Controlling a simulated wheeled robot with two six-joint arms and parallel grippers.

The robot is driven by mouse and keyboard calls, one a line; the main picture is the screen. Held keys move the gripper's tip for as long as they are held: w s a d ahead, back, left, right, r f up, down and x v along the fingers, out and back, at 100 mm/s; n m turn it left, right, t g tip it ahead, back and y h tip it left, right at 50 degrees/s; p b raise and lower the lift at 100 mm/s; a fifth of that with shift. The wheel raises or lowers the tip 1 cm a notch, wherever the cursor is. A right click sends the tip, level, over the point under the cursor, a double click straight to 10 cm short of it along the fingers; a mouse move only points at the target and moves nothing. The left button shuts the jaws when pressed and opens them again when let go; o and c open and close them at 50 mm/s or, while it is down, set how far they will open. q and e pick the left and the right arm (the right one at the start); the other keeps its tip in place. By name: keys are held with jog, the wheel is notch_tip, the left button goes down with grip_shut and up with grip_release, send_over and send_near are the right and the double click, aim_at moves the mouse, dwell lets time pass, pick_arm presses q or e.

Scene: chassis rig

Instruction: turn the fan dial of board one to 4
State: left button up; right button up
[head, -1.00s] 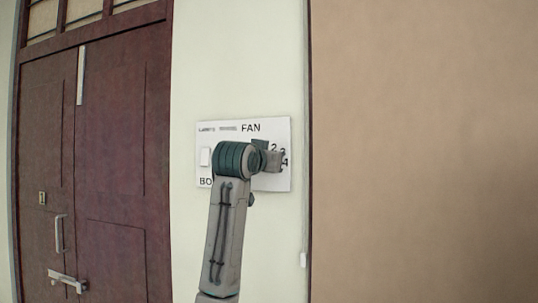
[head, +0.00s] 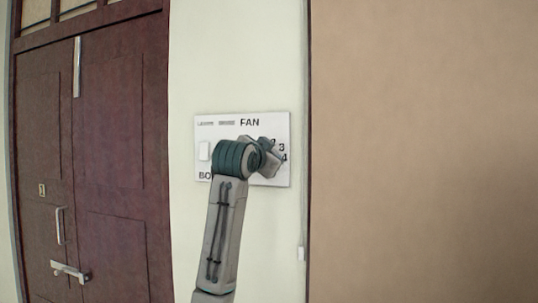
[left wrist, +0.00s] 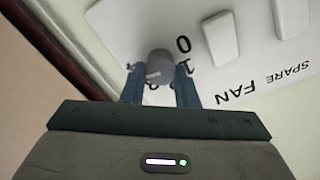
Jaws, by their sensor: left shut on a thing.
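Board one (head: 285,125) is a white panel on the pale wall, with FAN printed at its top. The numbers 3 and 4 show at its right and a 2 is partly covered. My left gripper (head: 268,157) is at the dial and covers it in the head view. In the left wrist view the fan dial (left wrist: 159,64) is a grey round knob between the two fingers of my left gripper (left wrist: 160,84), which is shut on it. A 0 and a 1 show beside the knob. I cannot tell which number the dial points to. My right gripper is not in view.
A white rocker switch (head: 204,151) sits on the board's left; the left wrist view shows two switches, one close to the dial (left wrist: 220,38). A dark red double door (head: 110,130) stands at the left. A brown surface (head: 420,150) fills the right.

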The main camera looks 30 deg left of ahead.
pick_arm(q)
jog(key=shift+f, duration=0.2)
jog(key=o, duration=0.9)
jog(key=shift+o, duration=0.5)
jog(key=shift+r, duration=0.1)
jog(key=b+v, duration=0.4)
jog(key=v, duration=0.6)
jog(key=shift+s, duration=0.35)
